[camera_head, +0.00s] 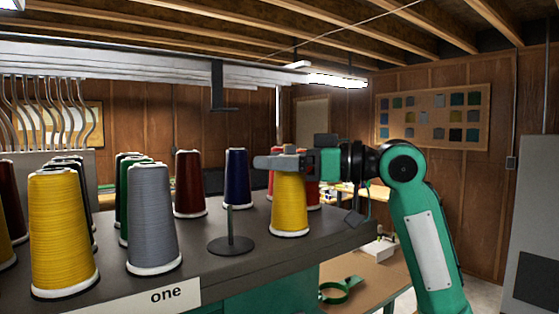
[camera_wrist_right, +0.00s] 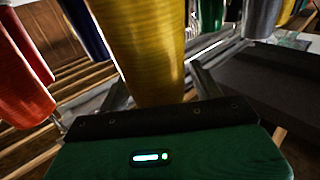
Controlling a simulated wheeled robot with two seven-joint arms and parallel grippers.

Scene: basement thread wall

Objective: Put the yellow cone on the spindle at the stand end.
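The yellow cone (camera_head: 290,207) is upright near the right end of the dark stand (camera_head: 262,259); I cannot tell if its base touches the stand top. My right gripper (camera_head: 280,162) is at its narrow top, with a finger across the near side. In the right wrist view the cone (camera_wrist_right: 147,60) is between my two fingers (camera_wrist_right: 158,82); whether both press on it is unclear. The bare spindle (camera_head: 230,228), a thin rod on a round dark base, is left of this cone and nearer. My left gripper is not in view.
A grey cone (camera_head: 152,220) and another yellow cone (camera_head: 62,235) stand left of the spindle. Dark red (camera_head: 189,185) and blue (camera_head: 237,180) cones stand behind. Orange-red cones (camera_head: 313,194) are close behind my gripper. The stand top around the spindle is clear.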

